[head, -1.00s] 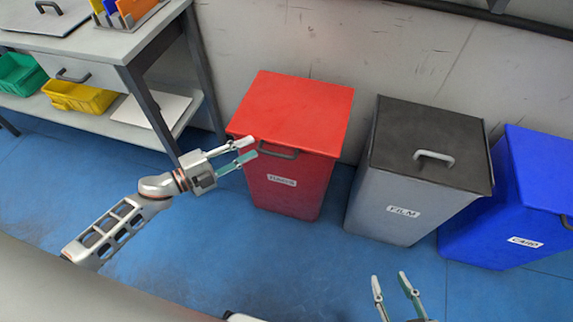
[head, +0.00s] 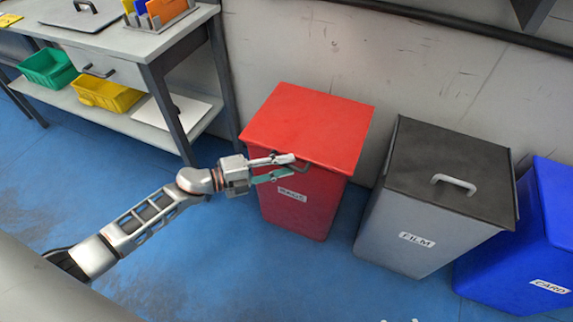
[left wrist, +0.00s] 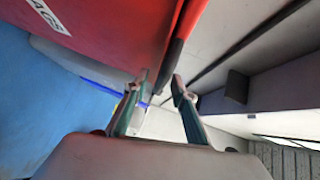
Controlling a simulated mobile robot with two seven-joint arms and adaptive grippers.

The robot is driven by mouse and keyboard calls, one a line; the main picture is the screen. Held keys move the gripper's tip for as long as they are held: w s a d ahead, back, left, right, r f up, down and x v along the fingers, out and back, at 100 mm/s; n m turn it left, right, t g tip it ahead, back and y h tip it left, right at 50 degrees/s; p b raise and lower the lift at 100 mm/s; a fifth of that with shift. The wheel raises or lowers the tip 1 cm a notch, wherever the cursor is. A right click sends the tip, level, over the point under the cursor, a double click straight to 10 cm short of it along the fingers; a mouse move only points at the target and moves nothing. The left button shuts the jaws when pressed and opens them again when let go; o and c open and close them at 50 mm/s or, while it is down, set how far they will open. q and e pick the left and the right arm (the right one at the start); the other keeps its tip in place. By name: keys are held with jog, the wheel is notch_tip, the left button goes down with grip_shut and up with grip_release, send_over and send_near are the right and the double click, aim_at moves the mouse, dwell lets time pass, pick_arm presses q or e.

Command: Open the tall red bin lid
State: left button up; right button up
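The tall red bin (head: 295,205) stands against the wall with its red lid (head: 308,125) lying closed on top. A dark handle (head: 300,166) sits at the lid's front edge. My left gripper (head: 287,167) is at this handle with its fingers parted. In the left wrist view the two fingertips (left wrist: 160,84) are apart, with a dark bar just beyond them, seemingly the handle, beside the red lid edge. I cannot tell whether the fingers touch it. Only the tips of my right gripper (head: 400,320) show at the bottom edge, apart from each other.
A grey bin (head: 400,235) with a black lid and a blue bin (head: 515,270) stand to the right. A workbench (head: 150,45) with a green tray (head: 48,68) and a yellow tray (head: 105,97) is at the left. Blue floor in front is clear.

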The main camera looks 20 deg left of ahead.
pick_arm(q)
jog(key=shift+w+d, duration=0.2)
jog(key=shift+d, duration=0.05)
grip_shut()
